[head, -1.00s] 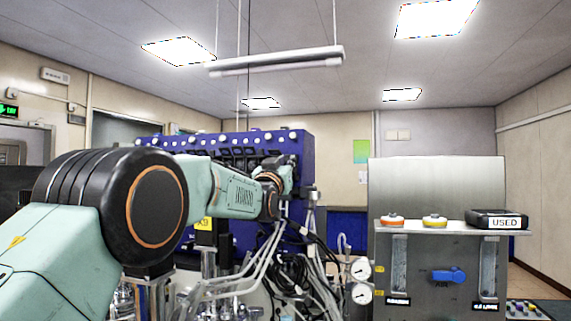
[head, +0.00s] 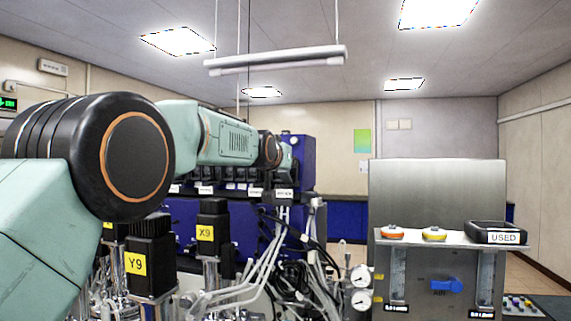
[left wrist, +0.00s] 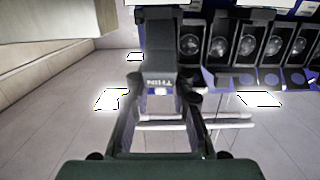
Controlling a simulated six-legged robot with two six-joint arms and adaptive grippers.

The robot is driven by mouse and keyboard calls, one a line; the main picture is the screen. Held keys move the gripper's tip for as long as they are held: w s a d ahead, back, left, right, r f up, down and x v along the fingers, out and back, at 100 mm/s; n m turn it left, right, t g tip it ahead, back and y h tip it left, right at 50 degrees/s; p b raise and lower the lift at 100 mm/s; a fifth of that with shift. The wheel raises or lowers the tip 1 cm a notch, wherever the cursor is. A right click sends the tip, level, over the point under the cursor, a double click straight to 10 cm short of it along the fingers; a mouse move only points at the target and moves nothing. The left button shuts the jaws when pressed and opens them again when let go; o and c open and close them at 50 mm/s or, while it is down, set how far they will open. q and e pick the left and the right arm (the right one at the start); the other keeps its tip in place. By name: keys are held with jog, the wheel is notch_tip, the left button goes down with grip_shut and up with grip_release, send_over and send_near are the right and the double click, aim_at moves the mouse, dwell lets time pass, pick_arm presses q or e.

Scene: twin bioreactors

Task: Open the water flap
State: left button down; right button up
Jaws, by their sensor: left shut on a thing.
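A blue unit (head: 300,150) with a row of dark parts and white labels stands beyond my left arm in the head view. My left arm reaches across its upper part, and its gripper tip is not clear there. In the left wrist view, my left gripper (left wrist: 163,88) is shut on a dark flap-like part (left wrist: 165,40) between its fingers. To its right is a row of dark housings with round faces (left wrist: 218,47). I cannot read a water label on any of them. My right gripper is in neither view.
Black motor blocks marked Y9 (head: 150,262) and X9 (head: 212,225) stand below my left arm. Tubes and cables (head: 275,265) hang in front of the blue unit. A metal panel (head: 438,200) with a blue handle (head: 446,285) stands at the right.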

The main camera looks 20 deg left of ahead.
pick_arm(q)
jog(key=shift+r+g, duration=0.15)
jog(key=shift+g, duration=0.45)
jog(key=c, duration=1.3)
grip_release()
jog(key=v, duration=1.2)
jog(key=shift+s, duration=0.1)
